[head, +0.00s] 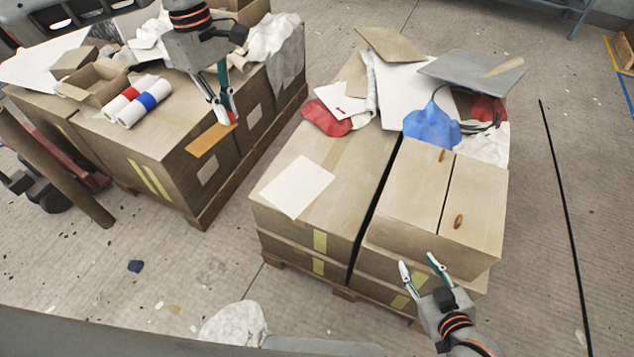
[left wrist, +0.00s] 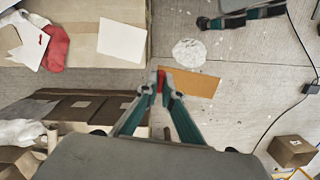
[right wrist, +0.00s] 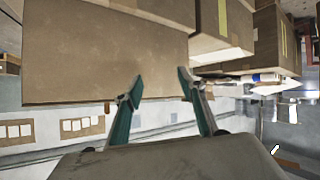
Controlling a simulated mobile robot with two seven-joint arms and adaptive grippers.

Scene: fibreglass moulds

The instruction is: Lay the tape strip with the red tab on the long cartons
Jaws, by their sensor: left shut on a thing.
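The tape strip (head: 209,141) is a flat orange-brown piece with a small red tab at one end. My left gripper (head: 229,119) is shut on the red tab, and the strip hangs out from the fingertips. In the left wrist view the strip (left wrist: 196,83) extends to the right of the fingers, above the floor. In the head view it overlaps the side of the left carton stack. Long brown cartons (head: 345,185) lie on the right pallet, a white sheet (head: 297,187) on top. My right gripper (head: 419,262) is open and empty at the front of the right stack.
Two white rolls with red and blue bands (head: 145,100) and an open box lie on the left carton stack (head: 160,145). Cloths (head: 432,124), boards and a cable clutter the right stack's far end. A floor gap separates the pallets.

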